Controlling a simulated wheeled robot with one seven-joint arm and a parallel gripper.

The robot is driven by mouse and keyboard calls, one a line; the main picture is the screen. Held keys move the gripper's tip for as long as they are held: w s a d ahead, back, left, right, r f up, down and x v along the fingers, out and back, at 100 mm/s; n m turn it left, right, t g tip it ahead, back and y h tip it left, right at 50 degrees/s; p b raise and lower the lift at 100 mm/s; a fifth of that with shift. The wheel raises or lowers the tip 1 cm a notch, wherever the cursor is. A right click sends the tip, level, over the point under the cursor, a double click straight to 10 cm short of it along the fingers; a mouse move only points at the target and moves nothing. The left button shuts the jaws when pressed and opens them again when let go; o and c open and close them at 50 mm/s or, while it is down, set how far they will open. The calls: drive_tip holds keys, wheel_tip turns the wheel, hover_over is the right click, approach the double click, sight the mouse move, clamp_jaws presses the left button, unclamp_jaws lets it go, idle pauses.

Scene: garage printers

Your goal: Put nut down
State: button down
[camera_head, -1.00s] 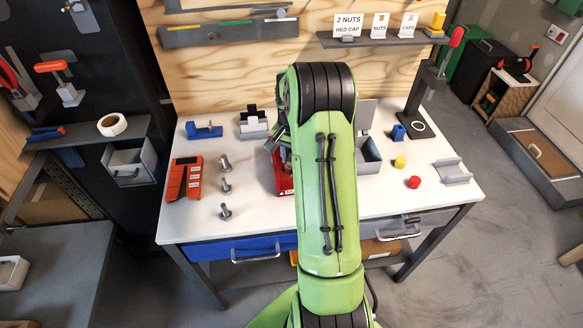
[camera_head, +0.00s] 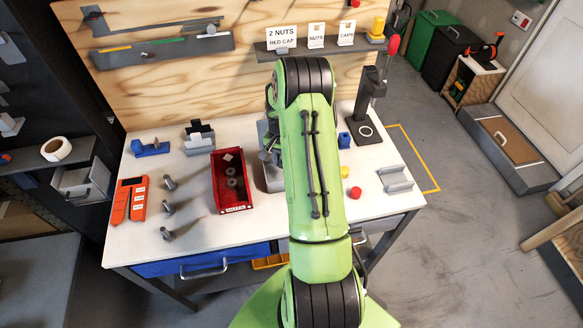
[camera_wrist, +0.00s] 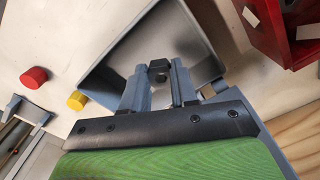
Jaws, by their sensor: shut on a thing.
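A dark hex nut (camera_wrist: 157,66) is held between the fingertips of my gripper (camera_wrist: 159,74) in the wrist view. Behind it in that view is an open grey bin (camera_wrist: 186,27), and the gripper is over it. The grey bin also shows in the head view (camera_head: 271,181), mostly hidden by my arm. The fingertips and nut are hidden in the head view. A red bin (camera_head: 233,195) labelled for nuts stands left of the grey bin and has nuts (camera_head: 232,176) inside. It shows at the upper right of the wrist view (camera_wrist: 262,30).
A red cap (camera_head: 355,193) and a yellow cap (camera_head: 345,171) lie right of the grey bin. A black stand (camera_head: 364,125) rises at the back right. A shelf with signs (camera_head: 300,47) is behind.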

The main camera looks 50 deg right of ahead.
drive_tip(key=f, duration=0.5)
drive_tip(key=shift+s+d+f, duration=0.1)
drive_tip(key=shift+d+f, duration=0.1)
drive_tip(key=shift+f, duration=0.4)
drive_tip(key=c, duration=0.9)
unclamp_jaws()
drive_tip(key=shift+r, duration=0.15)
